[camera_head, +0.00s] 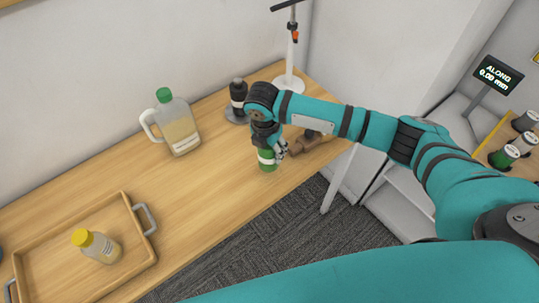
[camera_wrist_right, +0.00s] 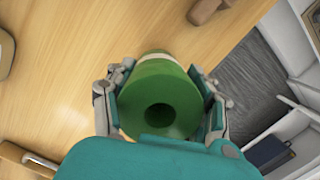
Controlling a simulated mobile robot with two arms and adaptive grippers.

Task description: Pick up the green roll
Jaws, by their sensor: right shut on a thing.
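The green roll (camera_head: 267,158) has a pale band and stands at the right part of the wooden table, near its front edge. In the right wrist view the green roll (camera_wrist_right: 160,100) shows from above with a dark round hole in its top. My right gripper (camera_head: 270,148) is shut on it, with a finger on either side; in the wrist view the right gripper (camera_wrist_right: 163,98) frames the roll. I cannot tell whether the roll's base touches the table. My left gripper is not in view.
A green-capped jug (camera_head: 174,124) is farther left. A wooden tray (camera_head: 52,254) holds a yellow-capped bottle (camera_head: 97,245). The table between is clear.

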